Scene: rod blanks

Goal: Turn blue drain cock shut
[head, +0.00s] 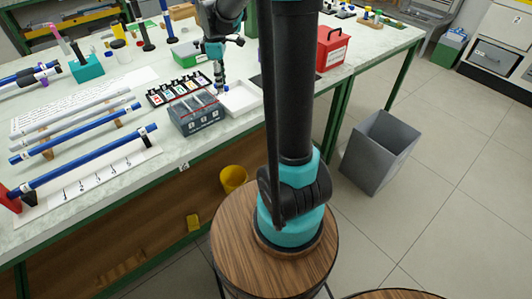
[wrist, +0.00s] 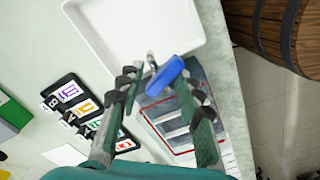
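The blue drain cock shows in the wrist view as a blue lever handle (wrist: 165,77) with a small silver stem at its upper left end. It lies diagonally beside the white tray's near edge. My gripper (wrist: 158,80) is open, with one finger on each side of the handle. A gap shows between the left finger and the handle; whether the right finger touches it I cannot tell. In the head view my gripper (head: 219,78) points down over the bench by the white tray (head: 242,99). The cock is a tiny blue spot there, and its mounting is unclear.
A grey case with a clear lid (head: 195,116) sits close by the tray. A black rack of coloured cards (head: 177,88) and a green box (head: 188,57) are to the left and behind. A red box (head: 332,48) stands to the right. Blue rods (head: 85,161) lie at left.

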